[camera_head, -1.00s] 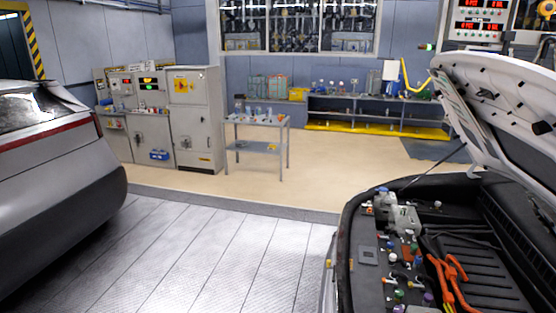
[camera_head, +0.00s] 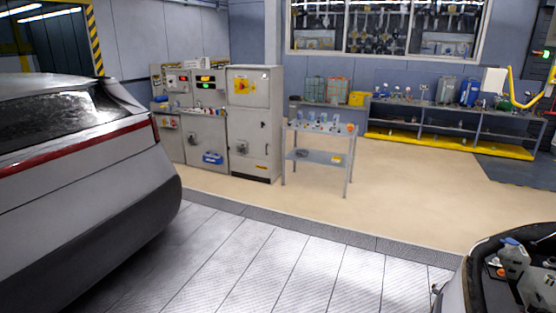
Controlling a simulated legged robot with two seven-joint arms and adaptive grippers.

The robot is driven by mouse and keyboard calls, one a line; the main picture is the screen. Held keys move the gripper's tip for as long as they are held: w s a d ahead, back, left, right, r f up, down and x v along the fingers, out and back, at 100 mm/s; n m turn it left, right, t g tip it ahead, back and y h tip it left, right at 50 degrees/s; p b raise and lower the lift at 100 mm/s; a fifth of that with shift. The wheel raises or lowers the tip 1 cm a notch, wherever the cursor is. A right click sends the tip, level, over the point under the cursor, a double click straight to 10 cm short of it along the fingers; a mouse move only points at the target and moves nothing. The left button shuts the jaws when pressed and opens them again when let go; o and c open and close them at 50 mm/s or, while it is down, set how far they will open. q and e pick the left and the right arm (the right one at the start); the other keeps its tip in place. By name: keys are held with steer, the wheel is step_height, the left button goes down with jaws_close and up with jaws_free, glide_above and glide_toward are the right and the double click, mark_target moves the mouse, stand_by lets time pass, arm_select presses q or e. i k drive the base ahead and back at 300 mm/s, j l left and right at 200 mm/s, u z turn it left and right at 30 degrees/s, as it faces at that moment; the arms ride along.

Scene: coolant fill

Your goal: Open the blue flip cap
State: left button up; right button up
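A small blue cap (camera_head: 511,241) shows on a pale grey reservoir (camera_head: 514,259) in the open engine bay at the lower right edge. It is too small to tell whether this is the flip cap or whether it is open or shut. Most of the engine bay is cut off by the right edge of the view. Neither of my grippers is in view.
A silver car (camera_head: 85,190) fills the left side. Grey control cabinets (camera_head: 253,125), a small metal table (camera_head: 318,158) and a long shelf bench (camera_head: 430,104) stand at the back. The striped floor (camera_head: 290,265) and beige floor (camera_head: 400,190) are clear.

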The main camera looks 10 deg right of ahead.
mark_target(510, 241)
steer(key=i+l+z, duration=0.1)
steer(key=i+z, duration=0.3)
steer(key=i+j+z, duration=0.1)
steer(key=i+z, duration=0.25)
steer(key=i+j+z, duration=0.15)
steer(key=i+z, duration=0.25)
steer(key=i+j+z, duration=0.35)
steer(key=i, duration=0.1)
